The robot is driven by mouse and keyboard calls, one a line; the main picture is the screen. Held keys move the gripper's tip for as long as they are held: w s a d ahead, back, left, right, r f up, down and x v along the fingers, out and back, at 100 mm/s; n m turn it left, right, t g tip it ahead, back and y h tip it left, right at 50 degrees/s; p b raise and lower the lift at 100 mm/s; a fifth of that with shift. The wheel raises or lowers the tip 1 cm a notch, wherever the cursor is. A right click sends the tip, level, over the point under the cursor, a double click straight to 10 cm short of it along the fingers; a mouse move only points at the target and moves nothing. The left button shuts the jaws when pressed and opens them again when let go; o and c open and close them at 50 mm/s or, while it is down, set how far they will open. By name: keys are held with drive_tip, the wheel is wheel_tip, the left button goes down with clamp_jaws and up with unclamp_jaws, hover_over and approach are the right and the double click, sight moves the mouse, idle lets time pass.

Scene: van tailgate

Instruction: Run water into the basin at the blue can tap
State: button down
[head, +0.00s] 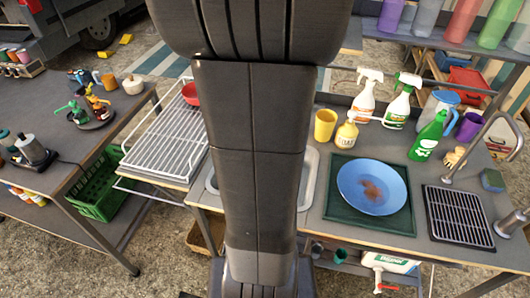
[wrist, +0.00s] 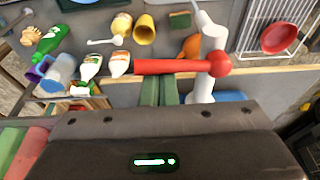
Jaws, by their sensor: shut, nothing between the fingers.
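In the wrist view a white tap (wrist: 205,88) has a long red lever (wrist: 165,66) pointing left. A blue surface, seemingly the blue can (wrist: 232,96), shows partly below it. My gripper (wrist: 160,78) is shut and empty, its fingertips close to the lever's middle; I cannot tell whether they touch. In the head view my arm hides the gripper and blue can. A pale-rimmed basin (head: 309,180) is mostly hidden behind my arm. I cannot see whether water runs.
A blue dish (head: 372,187) with a brown stain lies on a green mat (head: 340,215) right of the basin. A yellow cup (head: 325,126), yellow bottle (head: 346,136) and spray bottles (head: 366,96) stand behind. A white wire rack (head: 160,140) with a red bowl (head: 190,94) is left.

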drive_tip(key=s+a+r+p, duration=0.1)
drive_tip(key=s+r+p, duration=0.2)
drive_tip(key=r+p, duration=0.1)
drive_tip(key=shift+s+a+r, duration=0.2)
drive_tip(key=shift+a+r, duration=0.1)
drive_tip(key=shift+r, duration=0.05)
idle(0.8)
drive_tip(key=s+a, duration=0.3)
drive_tip(key=a, duration=0.2)
drive_tip(key=shift+a, duration=0.4)
drive_tip(key=shift+f, duration=0.1)
